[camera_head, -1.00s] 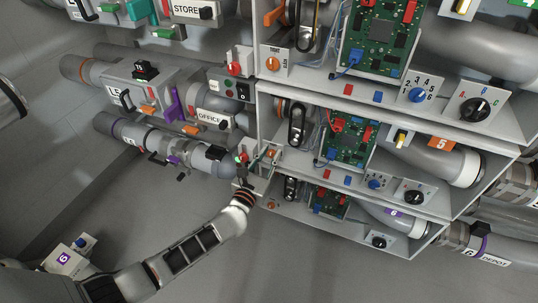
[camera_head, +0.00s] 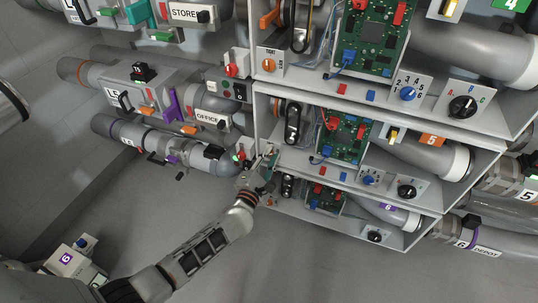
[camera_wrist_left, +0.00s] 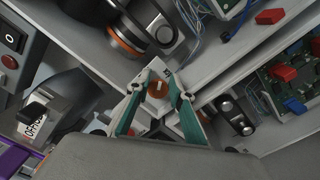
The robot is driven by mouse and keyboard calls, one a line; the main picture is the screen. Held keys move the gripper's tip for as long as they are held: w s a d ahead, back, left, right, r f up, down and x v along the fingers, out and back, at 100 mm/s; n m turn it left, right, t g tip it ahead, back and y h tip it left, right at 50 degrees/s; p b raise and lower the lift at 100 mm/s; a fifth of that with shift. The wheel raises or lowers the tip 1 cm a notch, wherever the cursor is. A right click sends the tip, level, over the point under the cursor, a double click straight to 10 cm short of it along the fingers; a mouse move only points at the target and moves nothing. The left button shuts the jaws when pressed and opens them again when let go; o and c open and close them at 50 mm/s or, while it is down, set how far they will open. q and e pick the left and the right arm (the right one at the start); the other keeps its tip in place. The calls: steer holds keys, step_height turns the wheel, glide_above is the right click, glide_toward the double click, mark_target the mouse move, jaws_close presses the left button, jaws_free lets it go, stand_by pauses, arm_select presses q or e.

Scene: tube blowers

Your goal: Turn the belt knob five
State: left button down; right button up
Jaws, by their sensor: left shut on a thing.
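The belt knob five is a small orange dial with a pale pointer line; it shows in the left wrist view (camera_wrist_left: 158,89) on a white plate (camera_wrist_left: 142,80) with partly hidden lettering. My left gripper (camera_head: 267,165) is at the left end of the middle shelf in the head view. In the left wrist view, the teal fingertips of my left gripper (camera_wrist_left: 162,76) stand on both sides of the knob and are shut on it. In the head view the gripper largely hides the knob. My right gripper is not in view.
The middle shelf carries an orange 5 label (camera_head: 432,140), a green circuit board (camera_head: 345,138) and a black dial (camera_head: 406,190). Another orange knob (camera_head: 268,66) is on the shelf above. Pipes and an OFFICE box (camera_head: 212,119) crowd the left. Open floor lies below.

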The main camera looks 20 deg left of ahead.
arm_select(q)
steer(key=m, duration=0.3)
steer(key=shift+d+f, duration=0.1)
steer(key=shift+f, duration=0.2)
steer(key=m, duration=0.3)
steer(key=shift+f+p, duration=0.25)
steer(key=shift+p, duration=0.05)
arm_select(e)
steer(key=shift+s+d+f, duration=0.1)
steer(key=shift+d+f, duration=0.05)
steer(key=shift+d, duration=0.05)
arm_select(q)
steer(key=shift+m, duration=0.4)
steer(key=c, duration=2.1)
jaws_free()
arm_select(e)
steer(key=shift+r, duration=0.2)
arm_select(q)
steer(key=shift+s, duration=3.8)
